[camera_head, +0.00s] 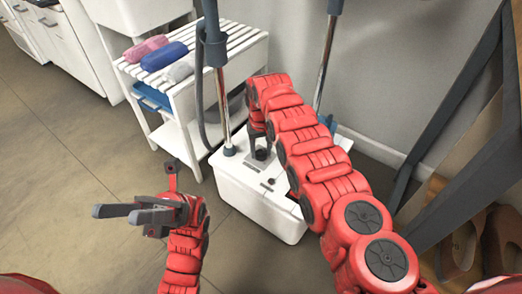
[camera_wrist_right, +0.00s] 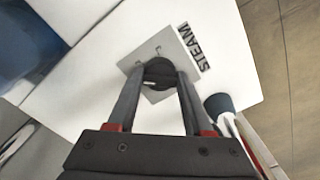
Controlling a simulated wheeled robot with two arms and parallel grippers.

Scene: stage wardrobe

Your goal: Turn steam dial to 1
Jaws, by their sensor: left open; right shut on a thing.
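The steam dial (camera_wrist_right: 160,70) is a dark round knob on a grey square plate beside the word STEAM, in the right wrist view. It sits on the white steamer base (camera_head: 240,192), which stands on the floor. My right gripper (camera_wrist_right: 158,78) reaches down to the base, with its two fingers closed on the dial from both sides. In the head view the right gripper (camera_head: 261,147) is partly hidden by my arm. The dial's pointer and the numbers cannot be read. My left gripper (camera_head: 116,211) is open and empty, left of the base.
Two metal poles (camera_head: 326,65) rise from the base, and a dark hose (camera_head: 200,90) hangs beside the left one. A white slatted rack (camera_head: 215,50) with rolled cloths (camera_head: 164,56) stands behind left. A dark frame (camera_head: 450,120) leans at the right. Floor at left is clear.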

